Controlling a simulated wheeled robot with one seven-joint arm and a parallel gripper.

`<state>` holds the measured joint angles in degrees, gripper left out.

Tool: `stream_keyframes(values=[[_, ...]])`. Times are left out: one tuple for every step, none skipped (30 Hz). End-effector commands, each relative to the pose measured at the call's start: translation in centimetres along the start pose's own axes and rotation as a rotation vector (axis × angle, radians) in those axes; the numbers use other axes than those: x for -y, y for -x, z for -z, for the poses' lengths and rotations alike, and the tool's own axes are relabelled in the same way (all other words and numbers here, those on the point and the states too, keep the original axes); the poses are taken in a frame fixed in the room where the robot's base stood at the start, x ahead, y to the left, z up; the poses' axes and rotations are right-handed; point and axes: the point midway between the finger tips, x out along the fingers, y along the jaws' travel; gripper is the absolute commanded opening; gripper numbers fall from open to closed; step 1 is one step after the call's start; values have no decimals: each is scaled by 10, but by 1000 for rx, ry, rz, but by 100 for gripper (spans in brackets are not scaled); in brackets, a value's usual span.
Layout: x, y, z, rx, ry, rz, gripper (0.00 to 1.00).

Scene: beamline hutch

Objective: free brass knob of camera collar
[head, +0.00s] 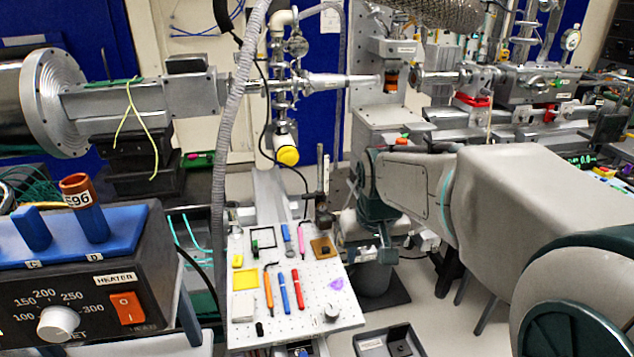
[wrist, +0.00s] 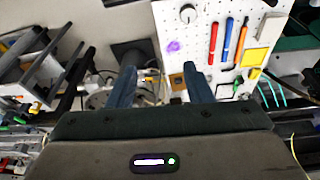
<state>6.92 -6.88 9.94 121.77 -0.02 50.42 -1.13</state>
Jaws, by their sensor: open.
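My gripper (wrist: 158,84) is open in the wrist view, its two blue-grey fingers apart, with nothing seen held between them. In the head view my arm comes in from the right and its far end hangs beside the perforated board; the fingers cannot be made out there. I cannot pick out a brass knob or a camera collar with certainty in either view. A small brown square piece with a dark centre (head: 322,247) lies on the board's right side. It also shows in the wrist view (wrist: 177,80), behind the gap near the right-hand finger.
The perforated white board (head: 312,318) holds pens, a yellow square (head: 245,281) and a grey knob (head: 331,313). A heater box (head: 80,290) stands at the left front. Beamline pipes run across the back. A dark tray (head: 388,343) lies below right; bare floor surrounds it.

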Motion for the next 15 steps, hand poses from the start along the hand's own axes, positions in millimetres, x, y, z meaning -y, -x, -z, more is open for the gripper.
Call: stream_keyframes(values=[[1, 1, 24, 3, 8, 11, 46], [2, -1, 36, 1, 15, 18, 46], [3, -2, 52, -2, 23, 29, 46], [4, -4, 64, -4, 29, 38, 46], [6, -6, 76, -6, 34, 48, 46], [6, -10, 92, -8, 38, 62, 46], [7, -12, 103, -11, 42, 73, 46], [8, -15, 114, -14, 44, 85, 46], [8, -19, 129, -19, 47, 102, 46], [9, -22, 140, -23, 49, 116, 46], [8, -25, 151, -27, 49, 130, 46], [8, -29, 166, -34, 49, 149, 46], [8, -32, 176, -39, 47, 164, 46], [7, -36, 186, -44, 44, 180, 46], [6, -41, 199, -51, 40, 201, 46]])
